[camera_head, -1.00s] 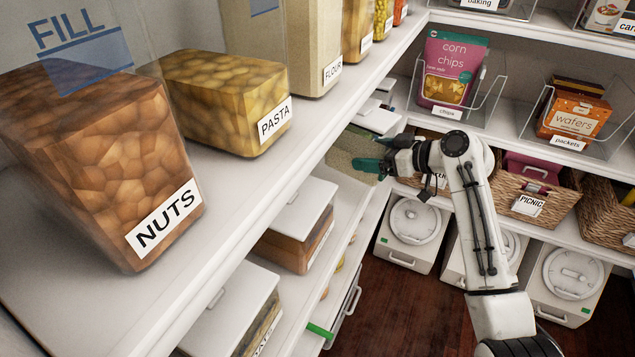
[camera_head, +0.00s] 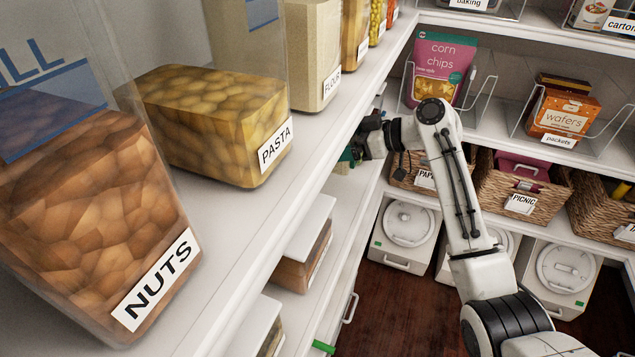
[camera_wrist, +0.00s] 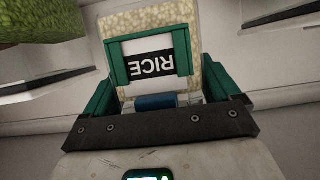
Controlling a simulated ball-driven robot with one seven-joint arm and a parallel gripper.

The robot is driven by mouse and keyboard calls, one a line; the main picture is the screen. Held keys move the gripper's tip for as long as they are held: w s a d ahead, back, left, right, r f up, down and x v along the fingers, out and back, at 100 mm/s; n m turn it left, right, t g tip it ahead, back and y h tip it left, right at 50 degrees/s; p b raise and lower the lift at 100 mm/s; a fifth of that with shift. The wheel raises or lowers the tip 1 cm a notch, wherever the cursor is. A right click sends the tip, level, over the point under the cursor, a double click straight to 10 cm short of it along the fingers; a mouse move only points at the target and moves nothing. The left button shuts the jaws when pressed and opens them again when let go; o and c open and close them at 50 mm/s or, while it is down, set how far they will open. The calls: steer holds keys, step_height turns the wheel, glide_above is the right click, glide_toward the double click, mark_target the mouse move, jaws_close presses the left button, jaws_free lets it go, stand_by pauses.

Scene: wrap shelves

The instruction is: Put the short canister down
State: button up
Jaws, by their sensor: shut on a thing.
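The short canister shows in the wrist view as a pale, grainy block (camera_wrist: 150,22) with a RICE label, upside down in that picture. My gripper (camera_wrist: 150,60) is shut on it, with its green fingers around the label end. In the head view my gripper (camera_head: 347,156) reaches under the edge of the upper shelf, above the lower shelf (camera_head: 350,200). That edge hides most of the fingers and the canister there. I cannot tell whether the canister's base touches the lower shelf.
The upper shelf holds nuts (camera_head: 95,230) and pasta (camera_head: 215,120). Lidded boxes (camera_head: 305,245) stand on the lower shelf.

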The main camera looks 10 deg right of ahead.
steer(key=shift+w, duration=0.45)
steer(key=shift+f, duration=0.45)
steer(key=shift+w+f, duration=0.1)
steer(key=shift+f, duration=4.3)
steer(key=o, duration=1.4)
steer(key=shift+f, duration=0.2)
steer(key=shift+o, duration=0.2)
steer(key=v, duration=1.2)
steer(key=shift+r, duration=0.15)
